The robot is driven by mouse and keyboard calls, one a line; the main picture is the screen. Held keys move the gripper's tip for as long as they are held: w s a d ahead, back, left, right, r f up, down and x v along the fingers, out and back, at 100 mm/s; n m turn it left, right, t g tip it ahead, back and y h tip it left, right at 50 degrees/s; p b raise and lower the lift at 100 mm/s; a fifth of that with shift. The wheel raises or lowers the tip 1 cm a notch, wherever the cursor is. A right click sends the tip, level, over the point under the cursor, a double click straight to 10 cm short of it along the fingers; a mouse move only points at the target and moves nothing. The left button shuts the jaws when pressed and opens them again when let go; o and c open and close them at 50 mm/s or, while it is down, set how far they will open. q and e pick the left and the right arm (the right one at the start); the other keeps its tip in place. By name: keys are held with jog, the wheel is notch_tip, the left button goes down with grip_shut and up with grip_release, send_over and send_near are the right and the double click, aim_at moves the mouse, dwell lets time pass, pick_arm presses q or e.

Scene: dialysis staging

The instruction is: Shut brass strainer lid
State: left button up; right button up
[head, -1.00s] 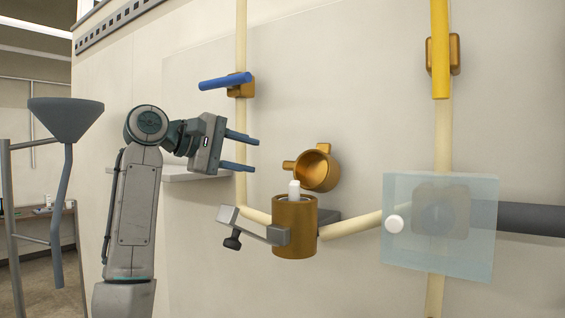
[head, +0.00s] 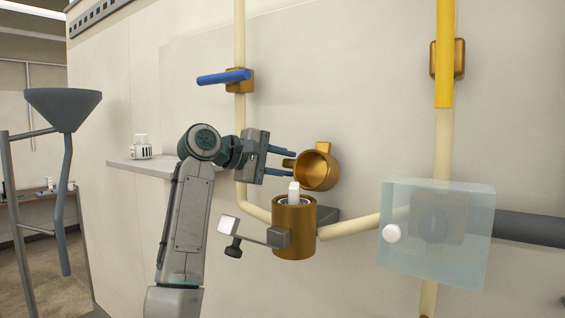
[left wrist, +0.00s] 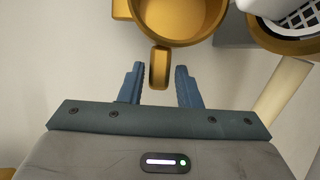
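The brass strainer lid (head: 319,169) stands open, tilted up behind the strainer body with its hollow inside facing out. The brass strainer body (head: 294,238) is open at the top, and a white piece sticks up from it. My left gripper (head: 290,164) is open at the left of the lid. In the left wrist view, the lid's tab (left wrist: 159,67) shows between the two blue fingertips, with gaps on both sides. I see no grip on it. The lid's round cup (left wrist: 180,15) lies just past the fingertips. My right gripper is not in view.
A blue valve handle (head: 223,77) is above my left gripper. A clamp bar with a dark knob (head: 233,247) juts left of the strainer. A translucent box (head: 437,262) is at right. A shelf (head: 150,169) holds a small white object (head: 142,147).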

pick_arm(q)
grip_shut()
jog(key=shift+s+a+f+h+b, duration=0.15)
jog(key=shift+h+b, duration=0.15)
jog(key=shift+b, duration=0.45)
jog(key=t+h+b, duration=0.1)
jog(key=b, duration=0.1)
jog(key=s+a+m+h+b, duration=0.1)
jog(key=b, duration=0.2)
jog(key=s+m+t+h+b, duration=0.1)
jog(key=b, duration=0.1)
jog(key=shift+a+t+h, duration=0.15)
jog(key=shift+t+h, duration=0.15)
jog(key=shift+s+a+m+h+b, duration=0.3)
jog(key=shift+m+h+b, duration=0.2)
jog(key=shift+h+b, duration=0.5)
jog(key=shift+r+t, duration=0.2)
jog(key=shift+t, duration=0.1)
jog(key=shift+o, duration=1.7)
grip_release()
